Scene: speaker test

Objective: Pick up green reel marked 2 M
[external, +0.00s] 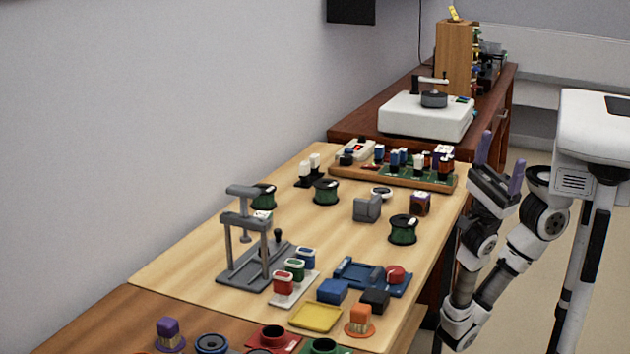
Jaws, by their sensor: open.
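Several green reels with black flanges stand on the light wooden table: one green reel (403,230) near the right edge, one green reel (326,191) near the middle back, and one green reel (264,192) at the left behind the grey press. Any marking on them is too small to read, so I cannot tell which is 2 M. My gripper (500,164) is open and empty, with purple fingers pointing up. It is beyond the table's right edge, right of and higher in the picture than the nearest reel.
A grey press frame (250,235) stands at the left. A grey block (367,208) and a dark brown cube (420,204) sit near the right reel. A wooden rack (438,182) with small parts lines the back. A blue tray (355,271) lies in front.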

